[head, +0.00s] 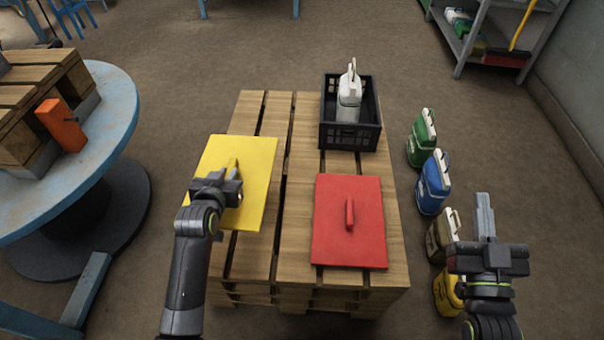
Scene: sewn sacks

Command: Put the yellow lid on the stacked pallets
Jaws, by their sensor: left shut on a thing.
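The yellow lid (257,160) is a flat square board with a raised handle. It is over the left part of the stacked wooden pallets (300,125); whether it rests on the slats or is held just above them I cannot tell. My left gripper (232,180) is shut on the lid's handle, which is partly hidden by the jaws. My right gripper (483,208) is at the right, over the floor near the jugs, away from the lid. Its fingers show edge-on, so I cannot tell whether it is open.
A red lid (336,235) lies on the pallets' right half. Behind it a black crate (350,137) holds a whitish jug (349,95). Green (421,140), blue (432,188), brown and yellow jugs stand on the floor at right. A round blue table (110,120) is at left.

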